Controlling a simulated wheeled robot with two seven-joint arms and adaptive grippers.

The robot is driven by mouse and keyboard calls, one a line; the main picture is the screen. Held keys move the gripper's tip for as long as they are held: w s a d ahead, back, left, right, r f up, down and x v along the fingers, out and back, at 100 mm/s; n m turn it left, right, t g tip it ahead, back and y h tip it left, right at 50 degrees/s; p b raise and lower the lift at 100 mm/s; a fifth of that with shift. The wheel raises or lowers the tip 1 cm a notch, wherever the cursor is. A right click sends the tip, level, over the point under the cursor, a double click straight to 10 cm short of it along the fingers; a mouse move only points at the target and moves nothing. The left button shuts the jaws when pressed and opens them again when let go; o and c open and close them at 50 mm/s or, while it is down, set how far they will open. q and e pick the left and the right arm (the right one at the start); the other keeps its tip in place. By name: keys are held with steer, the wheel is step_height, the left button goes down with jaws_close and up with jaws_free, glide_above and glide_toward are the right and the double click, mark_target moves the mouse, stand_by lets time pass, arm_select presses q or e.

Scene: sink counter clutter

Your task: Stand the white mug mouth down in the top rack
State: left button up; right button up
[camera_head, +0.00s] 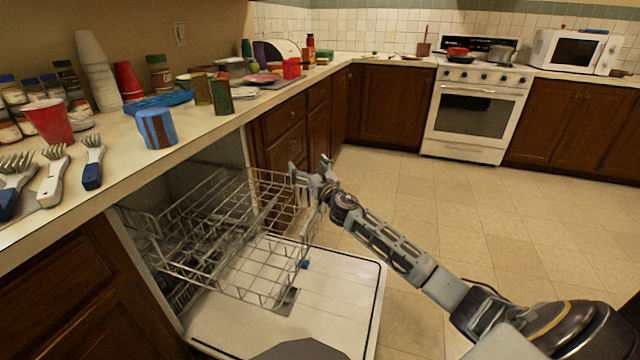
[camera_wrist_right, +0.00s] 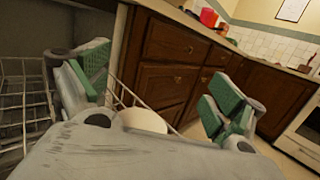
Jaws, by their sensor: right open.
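The top rack (camera_head: 225,274) of the dishwasher is pulled out over the lowered door. My right gripper (camera_head: 309,169) is at the rack's right front corner, with its fingers spread. In the right wrist view the green-padded fingers (camera_wrist_right: 157,80) stand wide apart. A pale, smooth, rounded thing (camera_wrist_right: 143,121) shows between them, low and close to the palm. It looks like part of the white mug, but the palm hides most of it, and I cannot tell which way its mouth faces. I cannot make out the white mug in the head view. My left gripper is out of view.
The dishwasher door (camera_head: 340,300) lies open below the rack. Open tiled floor (camera_head: 430,200) lies to the right.

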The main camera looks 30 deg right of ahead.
mark_target(307, 192)
steer(key=shift+g, duration=0.7)
steer(key=f, duration=0.3)
steer(key=s+f, duration=0.1)
steer(key=f, duration=0.2)
steer(key=s+a+f, duration=0.1)
steer(key=f, duration=0.2)
steer(key=shift+s+a+f, duration=0.1)
steer(key=shift+s+f, duration=0.15)
steer(key=s+r, duration=0.2)
steer(key=shift+s, duration=0.35)
steer(key=shift+s+d+r, duration=0.2)
steer(key=shift+s+d, duration=0.05)
steer(key=shift+s, duration=0.25)
steer(key=shift+t, duration=0.6)
steer(key=s+r, duration=0.4)
steer(key=shift+s+r, duration=0.2)
steer(key=shift+s, duration=0.15)
steer(key=shift+r, duration=0.3)
steer(key=shift+a, duration=0.1)
